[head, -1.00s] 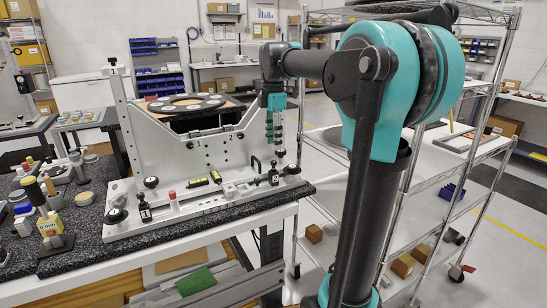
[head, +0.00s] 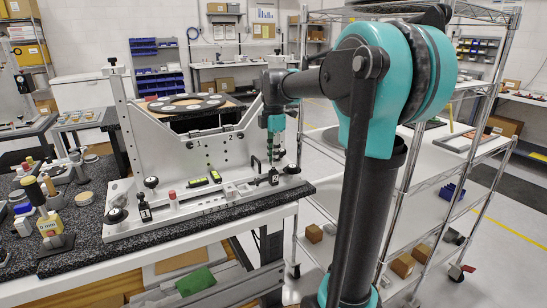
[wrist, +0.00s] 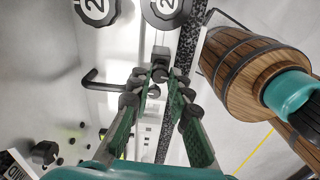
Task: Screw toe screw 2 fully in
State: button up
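The white fixture (head: 200,150) stands on the dark bench slab, with "1" and "2" printed on its upright plate. Toe screw 2 is probably at the black piece tagged "2" (head: 275,178), at the right end of the fixture base. My gripper (head: 272,160) points down just above this piece. In the wrist view, my green fingers (wrist: 158,78) stand apart, with a dark knob-like piece (wrist: 160,57) near the tips. I cannot tell whether they touch it. The screw's shaft and depth are hidden.
A black bent handle (wrist: 100,82) is close left of my fingers in the wrist view. A wooden barrel-like shape (wrist: 240,70) shows at right there. Tools crowd the slab's left part. A wire shelf rack (head: 460,190) stands right of the bench.

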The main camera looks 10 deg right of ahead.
grip_shut()
